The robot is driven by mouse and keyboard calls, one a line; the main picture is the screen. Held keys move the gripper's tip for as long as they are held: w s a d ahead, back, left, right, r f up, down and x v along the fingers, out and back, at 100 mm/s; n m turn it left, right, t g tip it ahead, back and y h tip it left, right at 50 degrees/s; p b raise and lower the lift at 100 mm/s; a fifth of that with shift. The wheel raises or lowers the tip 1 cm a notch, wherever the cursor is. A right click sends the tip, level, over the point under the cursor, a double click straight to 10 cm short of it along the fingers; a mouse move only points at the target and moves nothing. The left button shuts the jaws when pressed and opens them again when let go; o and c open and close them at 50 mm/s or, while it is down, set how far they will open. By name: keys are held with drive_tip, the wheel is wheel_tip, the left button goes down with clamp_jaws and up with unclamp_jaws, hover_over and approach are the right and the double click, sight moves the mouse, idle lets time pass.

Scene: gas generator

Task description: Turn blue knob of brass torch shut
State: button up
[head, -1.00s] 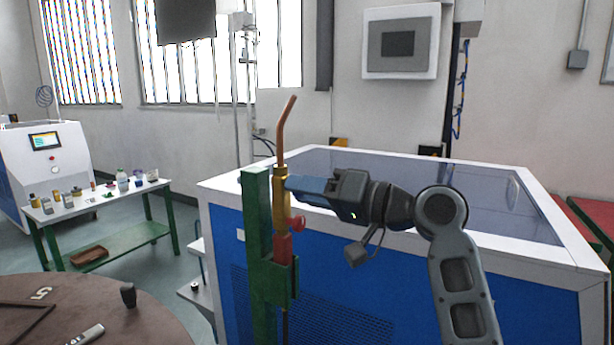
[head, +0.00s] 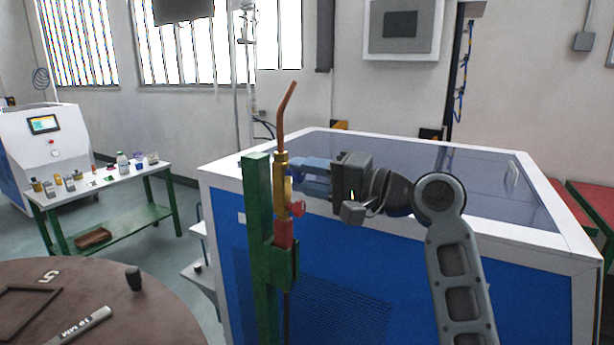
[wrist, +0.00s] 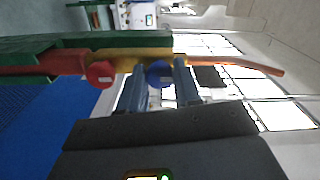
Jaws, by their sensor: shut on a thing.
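The brass torch (head: 280,180) stands upright against a green post, with a bent copper tube (head: 286,110) on top. Its red knob (head: 297,208) is on the right side, low on the body. The blue knob (wrist: 159,73) shows in the wrist view on the brass body, between my two fingers; in the head view the fingers largely hide it. My gripper (head: 296,180) reaches in from the right and is shut on the blue knob. In the wrist view its fingertips (wrist: 160,75) lie on either side of the knob.
The green post (head: 258,240) stands beside the torch, in front of a large blue and white machine (head: 350,270). A round brown table (head: 130,310) is at lower left. A green table (head: 110,190) with small bottles stands further back left.

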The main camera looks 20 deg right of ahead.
idle(0.3)
drive_tip(key=o, duration=1.1)
drive_tip(key=shift+c, duration=0.2)
drive_tip(key=b+v, duration=0.2)
drive_tip(key=v, duration=0.5)
drive_tip(key=shift+s+d, duration=0.2)
drive_tip(key=shift+s, duration=0.1)
